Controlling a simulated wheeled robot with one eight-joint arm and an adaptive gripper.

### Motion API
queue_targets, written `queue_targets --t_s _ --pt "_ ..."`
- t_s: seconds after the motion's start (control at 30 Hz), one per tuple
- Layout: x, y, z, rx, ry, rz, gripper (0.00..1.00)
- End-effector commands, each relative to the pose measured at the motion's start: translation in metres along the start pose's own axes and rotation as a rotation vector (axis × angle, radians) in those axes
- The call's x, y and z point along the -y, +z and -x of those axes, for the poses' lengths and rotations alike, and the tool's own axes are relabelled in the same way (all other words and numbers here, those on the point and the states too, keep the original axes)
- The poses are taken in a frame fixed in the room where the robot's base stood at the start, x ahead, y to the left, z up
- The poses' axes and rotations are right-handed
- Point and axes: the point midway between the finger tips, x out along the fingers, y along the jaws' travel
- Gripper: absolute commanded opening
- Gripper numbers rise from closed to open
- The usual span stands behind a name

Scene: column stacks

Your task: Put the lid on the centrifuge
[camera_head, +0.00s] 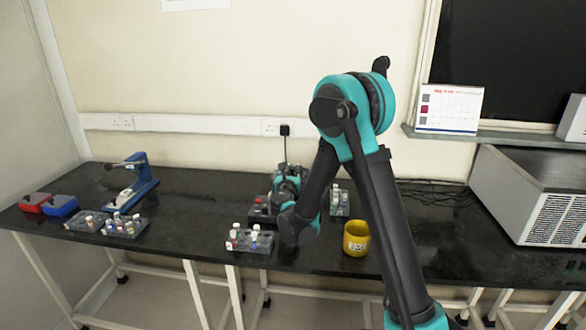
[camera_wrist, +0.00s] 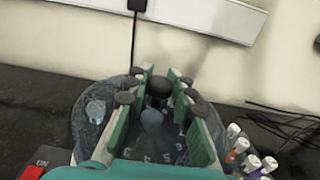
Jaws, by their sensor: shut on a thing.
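My gripper (camera_wrist: 157,82) is shut on the black knob of the lid (camera_wrist: 159,88), which stands between the green-and-black fingers in the wrist view. The lid looks clear or grey, and much of it is hidden by the fingers. The centrifuge (camera_wrist: 88,122) is a dark grey round body below and around the fingers, with numbers showing inside its rim. The lid is over the centrifuge; I cannot tell whether it touches the rim.
A red ON switch (camera_wrist: 45,162) is at the lower left. Tube racks stand close by, one in front (camera_head: 250,242) and one at right (camera_head: 339,203). A yellow cup (camera_head: 356,240) stands right of the gripper. A blue device (camera_head: 140,180) and a grey box (camera_head: 535,200) stand farther off.

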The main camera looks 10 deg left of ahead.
Motion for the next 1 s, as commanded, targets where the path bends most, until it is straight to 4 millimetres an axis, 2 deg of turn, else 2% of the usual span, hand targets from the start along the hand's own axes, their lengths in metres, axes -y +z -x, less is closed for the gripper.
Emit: queue_targets --t_s 0.5,0.53,0.7,0.9,0.93,1.0 --pt "0.0001 -0.0049 0.0002 0.0 0.0 0.0 0.0" --pt "0.0001 -0.0049 0.0002 0.0 0.0 0.0 0.26" --pt "0.0001 -0.0049 0.0001 0.0 0.0 0.0 0.47" --pt "0.0001 -0.0049 0.0001 0.0 0.0 0.0 0.48" --pt "0.0001 -0.005 0.0001 0.0 0.0 0.0 0.49" --pt "0.0001 -0.005 0.0001 0.0 0.0 0.0 0.58"
